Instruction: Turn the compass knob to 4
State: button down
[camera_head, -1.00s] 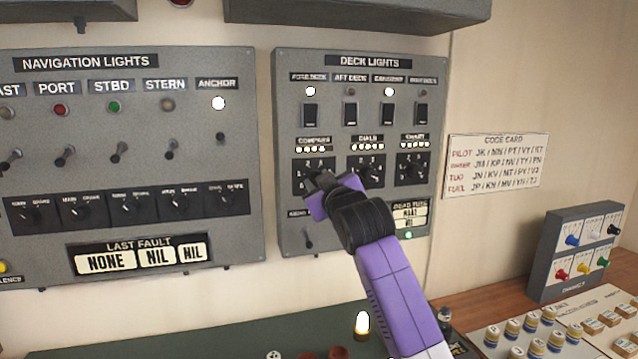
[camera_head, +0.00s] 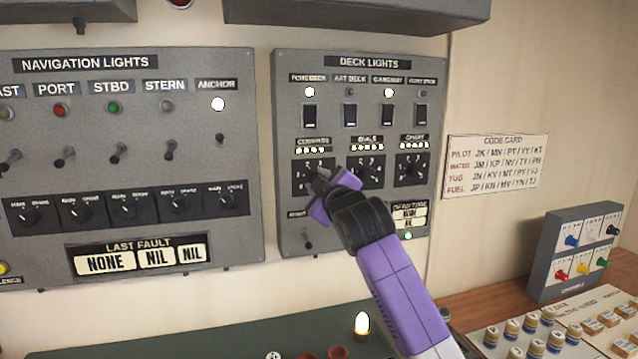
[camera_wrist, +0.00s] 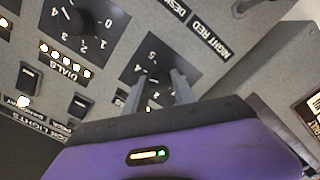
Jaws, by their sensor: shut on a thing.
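The compass knob's dark dial plate (camera_head: 300,172) is the left one of three under the deck lights switches, below the COMPASS label (camera_head: 312,141). My gripper (camera_head: 318,180), on its purple and black wrist, reaches up to this dial from below right. In the head view it hides the knob and part of the scale. In the wrist view the dial plate (camera_wrist: 152,56) appears upside down, with a 5 readable near its top. My gripper's two grey fingers (camera_wrist: 156,84) are shut on the knob. The knob's pointer direction cannot be read clearly.
The dials knob (camera_head: 370,172) and chart knob (camera_head: 410,170) sit close to the right. Toggle switches (camera_head: 309,116) are above, and a small lever (camera_head: 308,238) is below left. A code card (camera_head: 495,165) hangs on the wall at right.

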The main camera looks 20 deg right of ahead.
jog(key=c, duration=1)
grip_release()
jog(key=shift+c, duration=0.2)
jog(key=s+b, duration=0.2)
jog(key=s, duration=0.5)
jog(key=shift+s, duration=0.4)
